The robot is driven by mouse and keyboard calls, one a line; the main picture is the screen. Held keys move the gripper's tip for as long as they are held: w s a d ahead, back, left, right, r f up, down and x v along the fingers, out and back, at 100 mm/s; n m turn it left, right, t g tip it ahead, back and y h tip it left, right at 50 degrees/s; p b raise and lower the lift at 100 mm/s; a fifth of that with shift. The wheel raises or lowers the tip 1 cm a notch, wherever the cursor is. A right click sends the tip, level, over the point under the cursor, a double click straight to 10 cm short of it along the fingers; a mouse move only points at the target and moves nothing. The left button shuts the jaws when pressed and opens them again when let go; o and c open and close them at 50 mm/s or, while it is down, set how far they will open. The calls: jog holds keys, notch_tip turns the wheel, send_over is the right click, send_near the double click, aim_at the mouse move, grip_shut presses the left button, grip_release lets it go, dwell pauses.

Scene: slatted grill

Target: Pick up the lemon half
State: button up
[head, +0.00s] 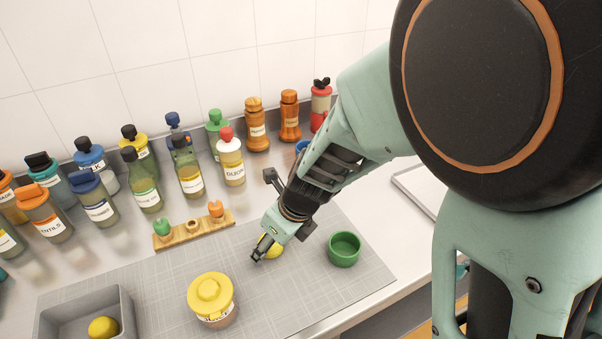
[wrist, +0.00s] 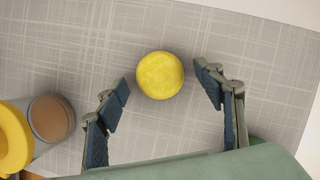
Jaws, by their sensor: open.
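The yellow lemon half (wrist: 160,76) rests on the grey mat, its rounded side up, in the wrist view. In the head view the lemon half (head: 275,250) shows only partly, behind my gripper (head: 261,252). My gripper (wrist: 163,75) is open. Its two dark-padded fingers stand apart, one to the left and one to the right of the lemon half, with a gap on each side. Neither finger appears to touch it.
A yellow-lidded jar (head: 212,300) stands left of my gripper and a green bowl (head: 344,249) right of it. A grey bin (head: 125,302) holds a yellow fruit (head: 103,327). A wooden rack (head: 184,237) and several bottles (head: 231,163) stand behind.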

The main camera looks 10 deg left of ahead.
jog(key=shift+c, duration=0.5)
jog(key=c, duration=1.1)
jog(key=shift+r, duration=0.15)
